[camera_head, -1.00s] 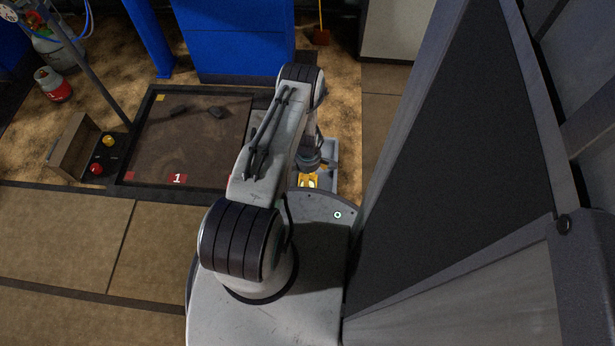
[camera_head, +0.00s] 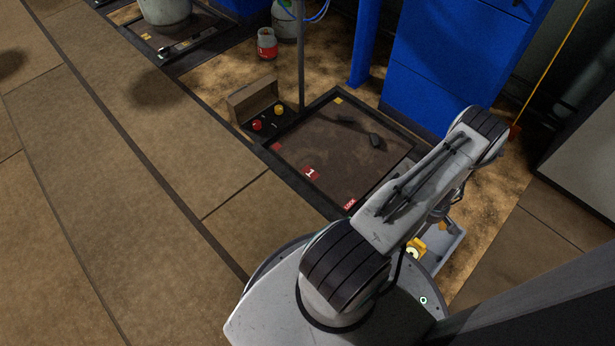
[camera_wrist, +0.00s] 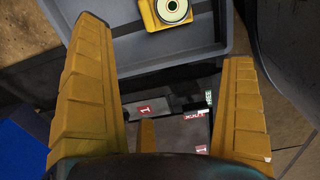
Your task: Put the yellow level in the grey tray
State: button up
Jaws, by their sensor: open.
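The yellow level (camera_wrist: 168,11) has a round, pale-ringed dial with a dark centre. In the wrist view it lies inside the grey tray (camera_wrist: 135,62) near one wall, and the top of the picture cuts it off. In the head view the level (camera_head: 417,245) shows at the near end of the grey tray (camera_head: 452,250), partly hidden by my arm. My gripper (camera_wrist: 164,45) has its yellow fingers wide apart with nothing between them. The level is beyond the fingertips and apart from them. In the head view my arm mostly hides the gripper.
A dark framed platform (camera_head: 335,150) marked 1 lies left of the tray. A box with red and yellow buttons (camera_head: 266,117) stands at its left corner. A blue cabinet (camera_head: 450,60) stands behind. The floor at left is open.

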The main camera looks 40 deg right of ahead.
jog(key=w+a+r, duration=0.3)
jog(key=w+r, duration=1.7)
jog(key=r, duration=0.1)
jog(key=w+a+r, duration=0.7)
jog(key=a+r, duration=0.2)
jog(key=r, duration=0.1)
jog(key=w+a+r+t, duration=0.1)
jog(key=a+r, duration=0.4)
jog(key=a, duration=0.3)
jog(key=a+r, duration=0.6)
jog(key=a, duration=0.2)
jog(key=s+a+r, duration=0.2)
jog(key=s+a, duration=0.3)
jog(key=a, duration=0.1)
jog(key=s+a+r+t, duration=0.1)
jog(key=s+a+r, duration=0.1)
jog(key=s+a, duration=0.3)
jog(key=shift+s+a+r+m, duration=0.25)
jog(key=shift+a+r+m, duration=0.15)
jog(key=shift+a, duration=0.9)
jog(key=shift+r, duration=0.1)
